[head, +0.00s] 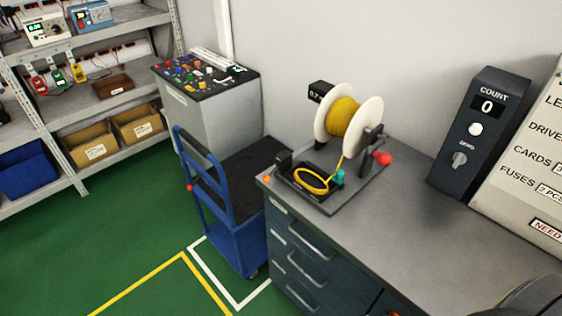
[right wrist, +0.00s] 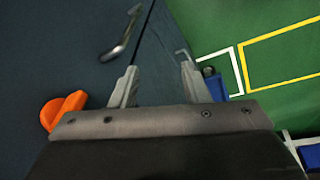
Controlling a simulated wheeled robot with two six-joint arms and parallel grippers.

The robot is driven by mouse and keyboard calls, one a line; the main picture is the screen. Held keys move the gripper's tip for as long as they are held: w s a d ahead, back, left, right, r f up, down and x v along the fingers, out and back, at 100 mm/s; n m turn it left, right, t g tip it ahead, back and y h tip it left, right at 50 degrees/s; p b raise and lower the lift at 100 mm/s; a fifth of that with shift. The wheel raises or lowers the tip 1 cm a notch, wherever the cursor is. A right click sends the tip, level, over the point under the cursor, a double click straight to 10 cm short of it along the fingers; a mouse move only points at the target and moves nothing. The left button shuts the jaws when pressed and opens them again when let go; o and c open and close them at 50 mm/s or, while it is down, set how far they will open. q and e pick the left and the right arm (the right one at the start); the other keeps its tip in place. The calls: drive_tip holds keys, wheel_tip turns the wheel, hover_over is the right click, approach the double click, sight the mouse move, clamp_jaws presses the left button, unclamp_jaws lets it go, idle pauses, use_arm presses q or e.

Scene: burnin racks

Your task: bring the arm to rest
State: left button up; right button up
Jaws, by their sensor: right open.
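My right gripper (right wrist: 157,85) shows in the right wrist view with its two fingers apart and nothing between them. Beyond the fingers is the dark blue front of the drawer cabinet (right wrist: 60,40) with a metal handle (right wrist: 122,35). An orange part (right wrist: 62,110) shows at the left beside the gripper. The head view shows neither gripper. My left gripper is in no view.
In the head view, the workbench (head: 430,235) carries a yellow wire spool (head: 345,118) and a counter box (head: 480,125). A blue cart (head: 225,200) stands left of the bench. Green floor (head: 100,235) is clear beside a shelf rack (head: 85,172).

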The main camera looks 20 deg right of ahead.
drive_tip(key=s+f+b, duration=0.1)
drive_tip(key=s+f, duration=0.7)
drive_tip(key=f, duration=0.2)
drive_tip(key=s+a+f+g+b, duration=0.1)
drive_tip(key=s+f, duration=0.6)
drive_tip(key=f, duration=0.4)
drive_tip(key=shift+s+a+b, duration=0.15)
drive_tip(key=shift+s+b, duration=0.15)
drive_tip(key=shift+s, duration=0.1)
idle(1.3)
